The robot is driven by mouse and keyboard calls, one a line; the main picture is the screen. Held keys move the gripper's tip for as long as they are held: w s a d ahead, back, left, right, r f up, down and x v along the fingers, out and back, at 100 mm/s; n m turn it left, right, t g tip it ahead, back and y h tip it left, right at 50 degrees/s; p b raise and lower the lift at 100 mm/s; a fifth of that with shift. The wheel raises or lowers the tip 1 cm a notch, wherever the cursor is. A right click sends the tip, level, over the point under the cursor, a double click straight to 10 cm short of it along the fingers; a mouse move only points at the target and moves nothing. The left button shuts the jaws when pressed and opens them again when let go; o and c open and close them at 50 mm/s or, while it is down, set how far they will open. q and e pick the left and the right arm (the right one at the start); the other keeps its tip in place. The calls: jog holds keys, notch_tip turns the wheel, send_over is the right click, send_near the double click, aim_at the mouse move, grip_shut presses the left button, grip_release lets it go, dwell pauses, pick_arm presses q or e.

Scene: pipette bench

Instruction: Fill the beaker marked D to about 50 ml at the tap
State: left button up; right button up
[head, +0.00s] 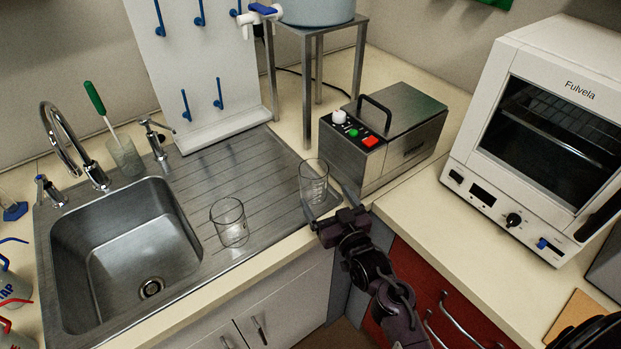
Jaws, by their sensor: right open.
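Two clear glass beakers stand upright on the ribbed steel drainboard. One beaker (229,223) is near the sink, and the other beaker (313,179) is farther right by the steel box. Both carry pale markings too small to read, so I cannot tell which is D. My right gripper (325,199) is open at the right-hand beaker, its fingers pointing toward the beaker's lower part; I cannot tell whether they touch it. A curved chrome tap (62,130) rises behind the sink (125,243). A white tap with a blue handle (262,11) sits on a raised grey tank. My left gripper is out of view.
A steel bath with a red switch (384,136) stands just behind the right gripper. A white oven (545,120) is at right. A metal stand (307,90) holds the tank. A pegged drying board (200,70) stands behind the drainboard. A green-handled brush (95,98) stands in a glass.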

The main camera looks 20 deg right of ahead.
aim_at(319, 190)
jog(key=shift+w+a+r, duration=0.1)
jog(key=shift+w+r, duration=0.1)
jog(key=shift+w, duration=0.25)
jog(key=w, duration=0.1)
jog(key=w+p, duration=0.1)
jog(key=w+a+p, duration=0.1)
jog(key=shift+a+r, duration=0.1)
jog(key=shift+r, duration=0.2)
jog(key=shift+w+a+f, duration=0.1)
jog(key=shift+w+f, duration=0.15)
jog(key=shift+w, duration=0.7)
jog(key=shift+w+f, duration=0.1)
jog(key=shift+w, duration=0.05)
jog(key=c, duration=1.1)
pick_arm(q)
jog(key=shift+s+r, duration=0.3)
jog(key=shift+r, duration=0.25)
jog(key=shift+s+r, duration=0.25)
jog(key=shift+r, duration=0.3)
